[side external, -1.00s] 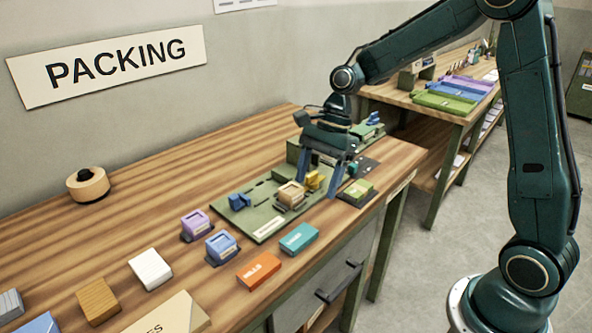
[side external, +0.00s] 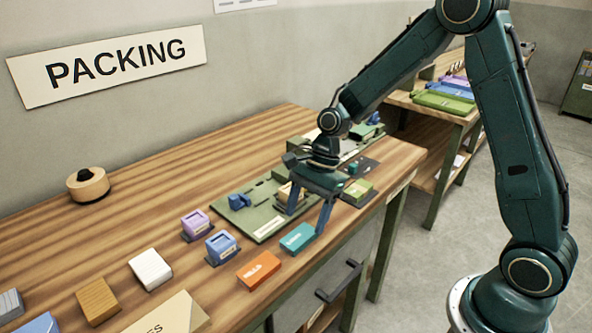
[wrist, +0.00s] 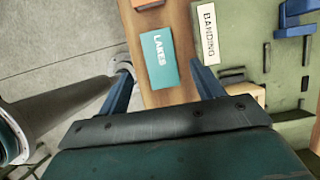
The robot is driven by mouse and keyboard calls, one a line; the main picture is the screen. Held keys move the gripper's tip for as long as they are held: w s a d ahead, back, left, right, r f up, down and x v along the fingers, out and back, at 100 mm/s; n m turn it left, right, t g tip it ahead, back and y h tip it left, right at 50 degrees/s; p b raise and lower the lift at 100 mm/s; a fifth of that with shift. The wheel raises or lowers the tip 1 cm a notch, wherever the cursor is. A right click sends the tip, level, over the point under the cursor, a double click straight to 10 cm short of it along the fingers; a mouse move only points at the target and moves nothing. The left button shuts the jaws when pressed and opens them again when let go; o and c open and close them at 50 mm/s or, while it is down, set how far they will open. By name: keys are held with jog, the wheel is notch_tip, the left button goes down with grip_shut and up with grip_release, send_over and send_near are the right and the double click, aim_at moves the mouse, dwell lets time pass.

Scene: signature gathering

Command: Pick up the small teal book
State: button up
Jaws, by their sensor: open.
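The small teal book (side external: 298,238) lies flat near the front edge of the wooden table. In the wrist view the teal book (wrist: 160,58) reads "LAKES" and lies ahead of and between my two blue fingers. My gripper (side external: 307,222) is open and empty, with its fingers pointing down just beyond the book in the side view. One fingertip looks close to the book's right end; I cannot tell whether it touches. My gripper also shows in the wrist view (wrist: 163,78).
An orange book (side external: 258,270) lies left of the teal one. A green board (side external: 268,225) labelled "BANDING" in the wrist view lies behind it, with a tan block (wrist: 246,91) on it. A green block (side external: 358,193) lies to the right.

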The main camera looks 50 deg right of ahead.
aim_at(299, 236)
jog(key=shift+x, duration=2.2)
jog(key=c, duration=1.1)
jog(key=shift+o, duration=0.2)
jog(key=shift+r, duration=0.15)
notch_tip(299, 236, up, 20)
